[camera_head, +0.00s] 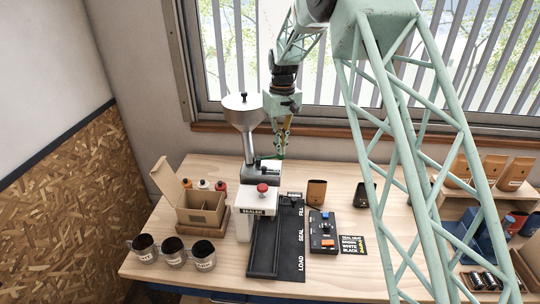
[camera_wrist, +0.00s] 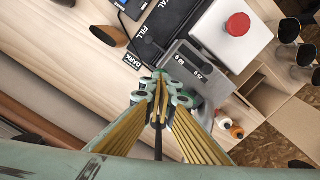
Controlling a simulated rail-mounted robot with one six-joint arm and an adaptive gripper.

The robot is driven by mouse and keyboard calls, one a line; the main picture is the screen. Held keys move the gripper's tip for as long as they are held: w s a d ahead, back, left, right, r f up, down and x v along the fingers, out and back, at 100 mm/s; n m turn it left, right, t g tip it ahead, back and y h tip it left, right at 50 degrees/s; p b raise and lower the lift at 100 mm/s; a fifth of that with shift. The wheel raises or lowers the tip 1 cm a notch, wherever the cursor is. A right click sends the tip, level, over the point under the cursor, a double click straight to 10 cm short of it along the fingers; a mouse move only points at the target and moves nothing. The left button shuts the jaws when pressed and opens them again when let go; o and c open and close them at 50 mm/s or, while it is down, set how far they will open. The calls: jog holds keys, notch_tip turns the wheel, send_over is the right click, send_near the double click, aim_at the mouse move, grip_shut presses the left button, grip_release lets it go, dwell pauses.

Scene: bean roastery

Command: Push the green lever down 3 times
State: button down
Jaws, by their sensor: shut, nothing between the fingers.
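My gripper (camera_head: 281,154) is shut and empty, pointing down just behind and right of the grey dispenser body (camera_head: 262,173). A steel funnel hopper (camera_head: 243,112) stands on the dispenser. In the wrist view my closed fingertips (camera_wrist: 160,74) are beside the dispenser's grey housing (camera_wrist: 197,72), which carries small weight labels. A small green piece shows at my fingertips in the head view; I cannot tell whether it is the green lever or part of my gripper.
The white sealer (camera_head: 246,222) with a red knob (camera_head: 262,188) stands in front of the dispenser. Right of it are a black track (camera_head: 264,250), a brown pouch (camera_head: 316,192) and a button box (camera_head: 323,241). An open carton (camera_head: 200,210) and three cups (camera_head: 173,251) stand left.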

jog(key=shift+f+b, duration=0.4)
jog(key=shift+f, duration=0.5)
jog(key=shift+r, duration=0.15)
jog(key=shift+r+p, duration=1.4)
jog(key=shift+r, duration=1.5)
